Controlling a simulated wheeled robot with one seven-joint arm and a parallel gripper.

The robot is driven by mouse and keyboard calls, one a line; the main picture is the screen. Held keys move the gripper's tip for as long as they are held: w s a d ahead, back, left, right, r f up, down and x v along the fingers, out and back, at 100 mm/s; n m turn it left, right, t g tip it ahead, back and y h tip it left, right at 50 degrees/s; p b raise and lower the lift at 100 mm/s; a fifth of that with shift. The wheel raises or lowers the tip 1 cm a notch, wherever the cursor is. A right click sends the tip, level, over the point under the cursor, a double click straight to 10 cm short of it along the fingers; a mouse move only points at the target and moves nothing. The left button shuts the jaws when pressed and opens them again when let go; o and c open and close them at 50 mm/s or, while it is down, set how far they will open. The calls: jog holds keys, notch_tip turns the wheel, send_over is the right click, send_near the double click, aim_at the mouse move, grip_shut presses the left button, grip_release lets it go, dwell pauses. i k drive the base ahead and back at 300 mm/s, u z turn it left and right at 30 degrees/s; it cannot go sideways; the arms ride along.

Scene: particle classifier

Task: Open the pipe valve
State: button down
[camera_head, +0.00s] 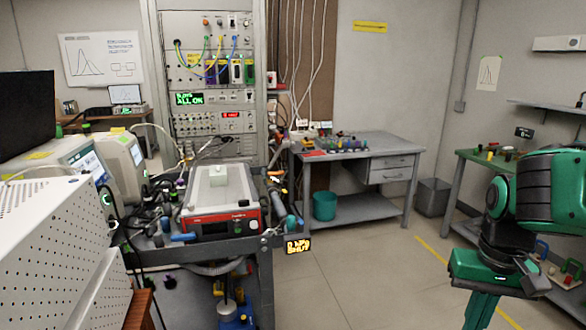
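I cannot clearly single out the pipe valve. Pipe-like parts with orange and teal pieces (291,220) run along the right edge of the cart. Lower down, under the cart, is a blue fitting (237,321) with a metal stem, cut by the bottom edge. My green gripper (482,309) is at the lower right, pointing down, well apart from the cart. Its fingertips are cut off by the bottom edge, so its opening is hidden.
The grey cart (262,262) is crowded with instruments, cables and a red-fronted device (222,202). A white perforated box (55,245) fills the left. Behind stand a grey bench (385,148), a teal bin (324,205) and a grey bin (432,197). The middle floor is clear.

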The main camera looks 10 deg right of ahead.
aim_at(280, 172)
jog(key=z, duration=0.05)
jog(key=i, duration=1.5)
jog(key=u, duration=1.15)
jog(key=k, duration=0.7)
jog(key=z, duration=0.55)
jog(key=i, duration=0.6)
